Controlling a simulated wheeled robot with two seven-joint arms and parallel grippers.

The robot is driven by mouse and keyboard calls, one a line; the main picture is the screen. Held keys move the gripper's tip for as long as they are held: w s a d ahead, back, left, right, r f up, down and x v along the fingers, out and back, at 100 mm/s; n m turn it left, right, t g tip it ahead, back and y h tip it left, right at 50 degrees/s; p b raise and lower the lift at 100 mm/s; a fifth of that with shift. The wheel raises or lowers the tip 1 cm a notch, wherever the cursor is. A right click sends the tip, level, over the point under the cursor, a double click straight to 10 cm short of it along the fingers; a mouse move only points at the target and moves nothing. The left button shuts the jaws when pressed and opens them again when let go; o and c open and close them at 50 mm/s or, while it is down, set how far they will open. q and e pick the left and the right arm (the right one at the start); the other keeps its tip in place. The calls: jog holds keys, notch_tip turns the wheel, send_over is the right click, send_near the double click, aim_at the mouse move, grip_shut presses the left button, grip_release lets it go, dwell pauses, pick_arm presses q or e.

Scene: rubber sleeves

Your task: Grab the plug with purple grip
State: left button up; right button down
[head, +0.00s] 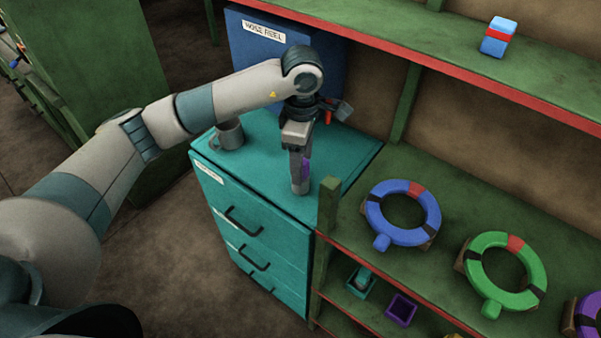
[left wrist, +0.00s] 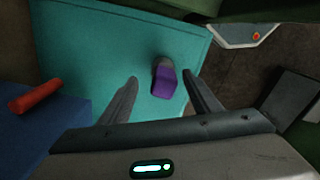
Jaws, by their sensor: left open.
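The plug with the purple grip (left wrist: 164,82) stands on the teal cabinet top in the left wrist view, between my two open fingers and just beyond their tips. In the head view a strip of its purple grip (head: 306,166) shows beside my left gripper (head: 300,188), which hides most of it. My left gripper, also in the left wrist view (left wrist: 160,78), is open and points down over the cabinet top. I see no contact between the fingers and the plug. My right gripper is not in view.
The teal cabinet (head: 250,168) carries a grey mug (head: 229,134) at left and a blue hose reel box (head: 262,62) behind.

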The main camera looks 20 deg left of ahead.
pick_arm(q)
jog(key=shift+f, duration=0.1)
jog(key=shift+s+f+p, duration=0.25)
jog(key=shift+f+p, duration=0.65)
jog(key=shift+p, duration=0.2)
notch_tip(320, 180, down, 2)
jog(key=shift+s+f+p, duration=0.1)
jog(key=shift+p, duration=0.4)
jog(key=shift+f, duration=0.55)
jog(key=c, duration=1.3)
